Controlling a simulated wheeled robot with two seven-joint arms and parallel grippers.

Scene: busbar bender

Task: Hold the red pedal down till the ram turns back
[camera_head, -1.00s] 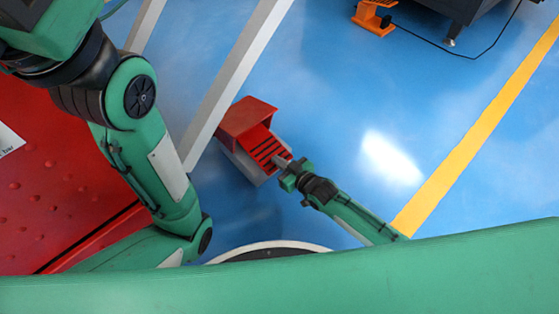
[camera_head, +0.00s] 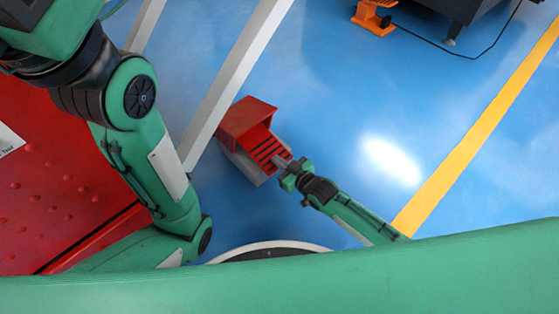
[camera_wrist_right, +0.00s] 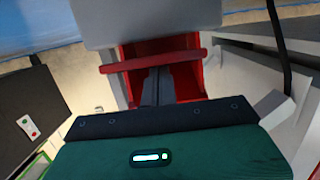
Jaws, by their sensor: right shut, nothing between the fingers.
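The red pedal (camera_head: 266,149) with dark ribs sits in a grey housing under a red hood (camera_head: 246,117) on the blue floor. My right gripper (camera_head: 283,162) is shut and empty, its fingertips at the near edge of the pedal; they appear to touch it. In the right wrist view my gripper fingers (camera_wrist_right: 154,88) reach into the red opening of the pedal housing (camera_wrist_right: 191,80), so their tips and the contact are partly hidden. The ram is not in view. My left arm shows at the left, but its gripper is out of the picture.
A pale grey post (camera_head: 232,85) slants just left of the pedal. A red plate (camera_head: 50,180) lies at the left. An orange pedal (camera_head: 374,18) with a black cable stands at the top. A yellow line (camera_head: 478,125) crosses the open blue floor at the right.

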